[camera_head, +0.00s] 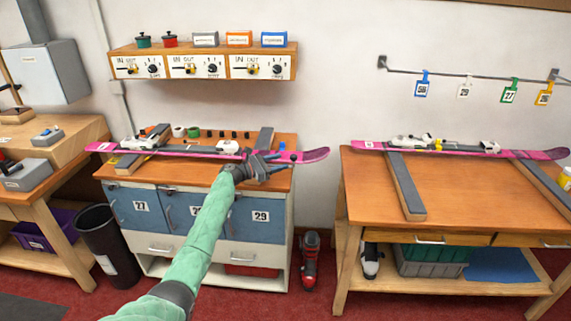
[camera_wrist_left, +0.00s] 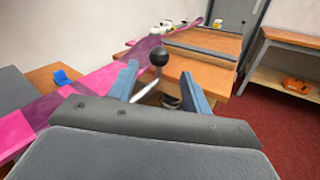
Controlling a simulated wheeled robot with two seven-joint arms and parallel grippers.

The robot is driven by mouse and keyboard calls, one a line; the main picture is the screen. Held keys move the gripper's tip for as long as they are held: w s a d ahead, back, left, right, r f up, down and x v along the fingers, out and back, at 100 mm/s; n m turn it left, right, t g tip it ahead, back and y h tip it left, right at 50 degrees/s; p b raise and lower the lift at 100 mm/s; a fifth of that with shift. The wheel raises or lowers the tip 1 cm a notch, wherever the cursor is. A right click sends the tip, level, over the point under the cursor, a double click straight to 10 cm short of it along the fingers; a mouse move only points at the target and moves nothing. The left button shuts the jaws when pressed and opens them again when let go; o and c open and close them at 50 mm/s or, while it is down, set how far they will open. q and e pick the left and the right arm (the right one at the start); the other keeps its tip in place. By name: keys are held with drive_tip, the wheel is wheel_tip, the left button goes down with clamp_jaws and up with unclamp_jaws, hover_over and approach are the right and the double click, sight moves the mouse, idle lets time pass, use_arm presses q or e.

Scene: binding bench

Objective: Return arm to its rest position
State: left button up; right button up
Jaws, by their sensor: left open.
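My left arm (camera_head: 203,240), in a green sleeve, reaches over the left bench (camera_head: 200,180). Its gripper (camera_head: 272,163) is beside a pink ski (camera_head: 313,156) lying along that bench. In the left wrist view the gripper (camera_wrist_left: 160,76) is open, its two blue fingers apart. A bent silver lever (camera_wrist_left: 146,90) with a black ball knob (camera_wrist_left: 159,58) shows between the fingers; I cannot tell whether they touch it. The ski (camera_wrist_left: 95,85) runs past on the left there. My right gripper is not in view.
A shelf of labelled dials (camera_head: 200,68) hangs above the left bench. A second bench (camera_head: 470,185) at the right carries another pink ski (camera_head: 545,154). A red boot (camera_head: 310,262) stands on the floor between the benches. A black bin (camera_head: 108,245) stands at the left.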

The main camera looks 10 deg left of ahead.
use_arm(q)
drive_tip(key=shift+s+a+r, duration=0.1)
drive_tip(key=shift+s+a, duration=0.15)
drive_tip(key=shift+a, duration=0.05)
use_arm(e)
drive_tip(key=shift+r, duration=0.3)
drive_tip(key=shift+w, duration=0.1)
